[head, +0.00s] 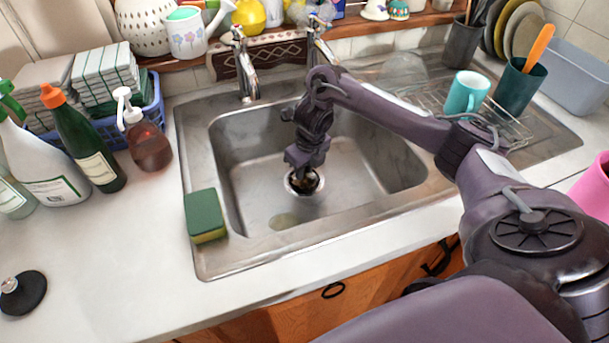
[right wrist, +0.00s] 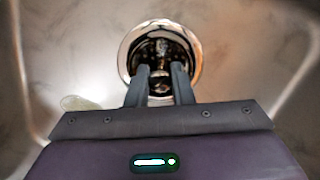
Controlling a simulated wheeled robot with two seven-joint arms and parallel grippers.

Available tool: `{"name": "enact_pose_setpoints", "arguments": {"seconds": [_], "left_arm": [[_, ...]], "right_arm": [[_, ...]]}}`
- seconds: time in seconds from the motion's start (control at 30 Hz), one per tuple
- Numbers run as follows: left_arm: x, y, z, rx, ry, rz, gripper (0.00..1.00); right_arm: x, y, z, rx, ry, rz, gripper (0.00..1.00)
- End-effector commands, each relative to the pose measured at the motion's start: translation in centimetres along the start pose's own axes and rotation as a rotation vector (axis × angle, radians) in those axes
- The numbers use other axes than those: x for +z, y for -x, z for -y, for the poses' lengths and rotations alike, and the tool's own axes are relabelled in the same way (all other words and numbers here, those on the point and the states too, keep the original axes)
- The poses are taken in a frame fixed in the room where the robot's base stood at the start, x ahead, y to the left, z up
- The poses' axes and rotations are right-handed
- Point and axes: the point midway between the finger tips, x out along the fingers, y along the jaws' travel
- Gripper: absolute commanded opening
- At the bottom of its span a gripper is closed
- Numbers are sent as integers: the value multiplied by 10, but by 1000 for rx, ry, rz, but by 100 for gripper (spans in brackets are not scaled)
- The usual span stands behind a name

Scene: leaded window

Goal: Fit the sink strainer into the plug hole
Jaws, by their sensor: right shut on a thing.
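My right gripper (head: 302,172) reaches down into the steel sink, with its fingertips at the plug hole (head: 290,188). In the right wrist view the gripper (right wrist: 160,84) is shut on the sink strainer (right wrist: 161,50), by a small part in its middle. The strainer looks dark with shiny glints and lies within the bright round rim of the plug hole (right wrist: 127,52). The fingers hide its near part. I cannot tell whether it sits fully down in the hole or just above it. My left gripper is not in view.
The sink (head: 258,150) has two taps (head: 244,70) behind it. A green sponge (head: 205,214) lies on its left rim. A black round stopper (head: 22,293) lies on the counter. Bottles (head: 85,150) stand left; a teal mug (head: 466,94) stands on the right drainer.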

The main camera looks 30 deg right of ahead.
Motion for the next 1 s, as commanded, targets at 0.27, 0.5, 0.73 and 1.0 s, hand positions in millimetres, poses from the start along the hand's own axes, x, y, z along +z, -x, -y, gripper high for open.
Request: {"name": "enact_pose_setpoints", "arguments": {"seconds": [0.27,0.5,0.73,1.0], "left_arm": [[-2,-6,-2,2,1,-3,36],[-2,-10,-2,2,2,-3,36],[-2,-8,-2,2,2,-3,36],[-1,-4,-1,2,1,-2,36]], "right_arm": [[-1,-10,0,0,0,1,0],[-2,-15,0,0,0,0,22],[-2,-14,0,0,0,0,42],[-1,-9,0,0,0,1,42]]}}
